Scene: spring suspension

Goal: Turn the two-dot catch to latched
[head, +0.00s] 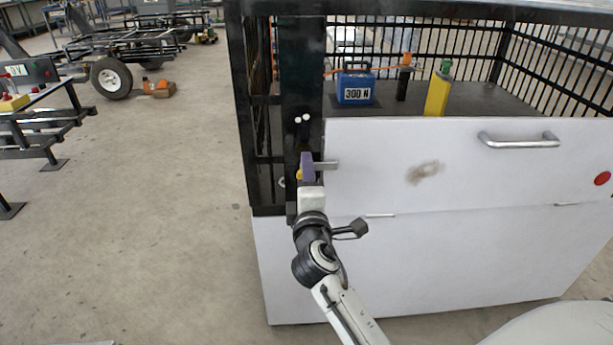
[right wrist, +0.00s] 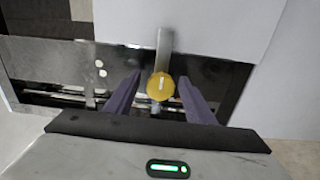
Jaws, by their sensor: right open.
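The two-dot catch has a round yellow knob (right wrist: 160,87) with a pale line on it and a grey metal bar (head: 330,165). The bar lies level, reaching right from the black post (head: 303,70) across the edge of the white panel (head: 450,165). White dots (head: 302,119) mark the post above it; they also show in the right wrist view (right wrist: 100,68). My right gripper (right wrist: 160,80) is open, its purple fingers on either side of the knob with gaps visible. In the head view my right gripper (head: 306,160) mostly hides the knob. My left gripper is out of view.
Behind the panel, a blue 300 N block (head: 355,87), a yellow block (head: 437,93) and a dark post with an orange top (head: 404,75) stand inside a black barred cage. The panel has a handle (head: 518,140) and a red dot (head: 602,178).

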